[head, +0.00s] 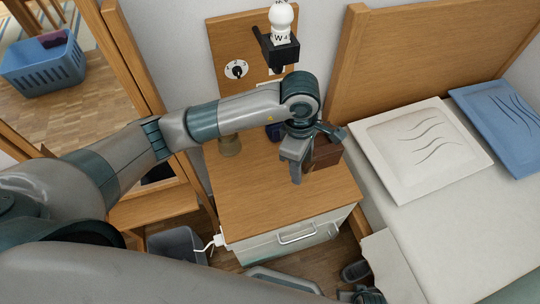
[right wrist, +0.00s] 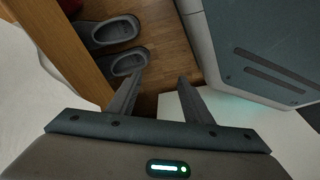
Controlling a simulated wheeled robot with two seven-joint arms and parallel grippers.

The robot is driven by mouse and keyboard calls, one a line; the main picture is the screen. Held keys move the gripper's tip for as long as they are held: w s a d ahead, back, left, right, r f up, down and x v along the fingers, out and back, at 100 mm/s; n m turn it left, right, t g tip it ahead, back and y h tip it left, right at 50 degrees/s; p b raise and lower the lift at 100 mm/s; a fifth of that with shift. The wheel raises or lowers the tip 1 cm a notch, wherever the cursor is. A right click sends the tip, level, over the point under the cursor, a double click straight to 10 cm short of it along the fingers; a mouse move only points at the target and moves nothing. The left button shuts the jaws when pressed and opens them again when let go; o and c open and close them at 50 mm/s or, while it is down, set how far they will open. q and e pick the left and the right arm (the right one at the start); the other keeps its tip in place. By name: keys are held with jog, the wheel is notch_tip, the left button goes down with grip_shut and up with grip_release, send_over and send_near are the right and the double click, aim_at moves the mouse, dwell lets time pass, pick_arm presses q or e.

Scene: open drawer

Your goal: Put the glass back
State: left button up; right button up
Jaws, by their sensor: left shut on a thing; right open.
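My left gripper (head: 297,168) is over the wooden top of the bedside cabinet (head: 262,200), beside a brown box-like object (head: 326,152). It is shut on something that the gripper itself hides. I cannot make out a glass for certain in either view. The cabinet's front has a pale drawer with a metal handle (head: 297,234). My right gripper (right wrist: 158,85) is open and empty, low over the floor in the right wrist view.
An olive object (head: 229,146) and a dark blue one (head: 273,131) stand at the cabinet's back. The bed with a white pillow (head: 415,140) is at right. Grey slippers (right wrist: 108,32) lie on the floor. A grey bin (head: 177,246) stands left.

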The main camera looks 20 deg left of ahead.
pick_arm(q)
jog(key=shift+w, duration=0.55)
jog(key=shift+s+r, duration=0.1)
jog(key=shift+s, duration=0.05)
jog(key=shift+w+a+f, duration=0.2)
jog(key=shift+a+f, duration=0.2)
jog(key=shift+a, duration=0.05)
jog(key=w+a+f+b, duration=0.1)
jog(key=a+f, duration=0.1)
jog(key=a, duration=0.1)
jog(key=w+a+f+b, duration=0.1)
jog(key=a+f, duration=0.1)
jog(key=a, duration=0.1)
jog(key=w+a+f+b, duration=0.1)
jog(key=a+f+b, duration=0.1)
jog(key=a, duration=0.1)
jog(key=shift+w+a+f, duration=0.1)
jog(key=shift+a, duration=0.3)
jog(key=shift+w+a+f, duration=0.1)
jog(key=shift+a+f, duration=0.05)
jog(key=shift+a, duration=0.15)
jog(key=shift+d+f, duration=0.1)
pick_arm(e)
notch_tip(320, 180, up, 11)
jog(key=w, duration=0.2)
jog(key=shift+w+a, duration=0.3)
jog(key=shift+a, duration=0.15)
pick_arm(q)
jog(key=shift+f, duration=0.1)
